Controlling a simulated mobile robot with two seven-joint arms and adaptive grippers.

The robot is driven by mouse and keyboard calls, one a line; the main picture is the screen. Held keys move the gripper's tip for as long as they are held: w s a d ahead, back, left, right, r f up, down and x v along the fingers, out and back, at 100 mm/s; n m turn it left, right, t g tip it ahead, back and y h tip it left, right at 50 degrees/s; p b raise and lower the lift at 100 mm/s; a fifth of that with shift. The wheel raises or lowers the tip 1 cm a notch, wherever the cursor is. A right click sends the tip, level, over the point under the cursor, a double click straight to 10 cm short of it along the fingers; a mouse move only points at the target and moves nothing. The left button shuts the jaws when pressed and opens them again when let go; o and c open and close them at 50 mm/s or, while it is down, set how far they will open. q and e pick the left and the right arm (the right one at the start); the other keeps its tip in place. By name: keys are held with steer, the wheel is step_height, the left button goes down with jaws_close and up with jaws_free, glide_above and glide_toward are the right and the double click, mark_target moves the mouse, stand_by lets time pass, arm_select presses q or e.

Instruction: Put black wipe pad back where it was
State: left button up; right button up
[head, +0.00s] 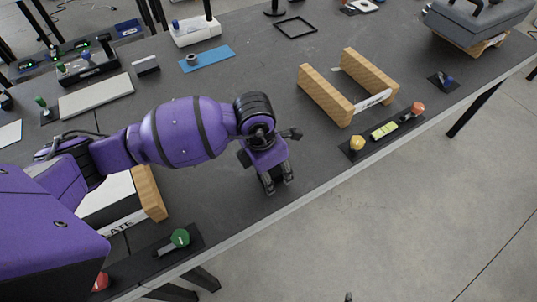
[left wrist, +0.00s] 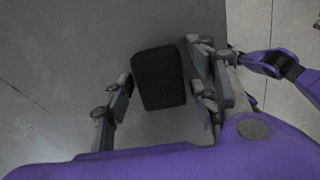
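The black wipe pad (left wrist: 158,78) shows in the left wrist view as a dark rounded block between the two fingers of my left gripper (left wrist: 158,82). A narrow gap seems to show beside the pad near the fingers, so the gripper looks open around it. In the head view my left gripper (head: 278,182) points down close to the grey table, near its front edge. The pad is hidden behind the gripper there. My right gripper does not show clearly; a purple arm part of mine is at the right of the left wrist view.
A wooden-sided holder (head: 313,97) stands right of the gripper, behind a black button strip (head: 395,133). Another wood-sided holder (head: 150,195) is left, partly behind my arm. A green-knobbed strip (head: 190,250) lies at the front edge. A blue mat (head: 215,57) lies farther back.

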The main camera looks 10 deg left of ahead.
arm_select(q)
step_height(320, 180, up, 12)
steer(key=s+a, duration=0.1)
steer(key=shift+a+r+p, duration=0.15)
steer(key=shift+r+p, duration=0.05)
steer(key=shift+p, duration=0.15)
stand_by(0.4)
